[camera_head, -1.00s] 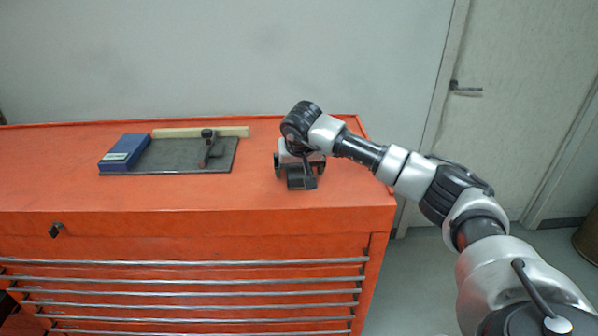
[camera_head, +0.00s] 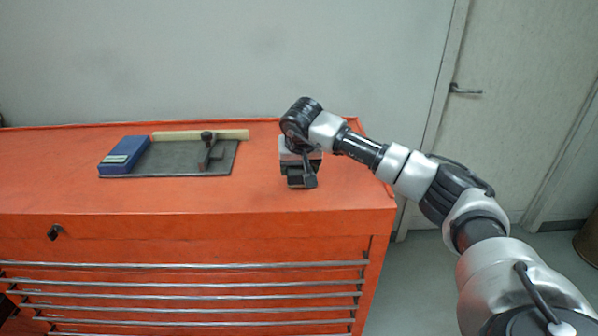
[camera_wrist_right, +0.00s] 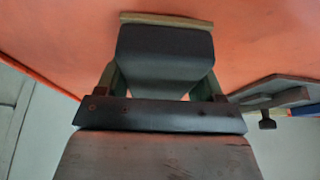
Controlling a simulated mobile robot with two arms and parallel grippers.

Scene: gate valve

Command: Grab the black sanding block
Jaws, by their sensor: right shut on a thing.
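The black sanding block (camera_wrist_right: 165,52) shows in the right wrist view, a dark block with a tan strip along its far edge. My right gripper (camera_wrist_right: 160,85) has one finger on each side of it and is shut on it. In the head view my right gripper (camera_head: 301,172) points down at the right end of the orange cabinet top. There the block is mostly hidden by the gripper and hard to tell from its dark parts. I cannot tell whether the block touches the cabinet top. My left gripper is not in view.
On the orange cabinet (camera_head: 200,196) a dark grey mat (camera_head: 175,158) lies to the left. On or beside it are a blue box (camera_head: 124,152), a tan strip (camera_head: 220,135) and a dark tool (camera_head: 209,148). The top between mat and gripper is clear.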

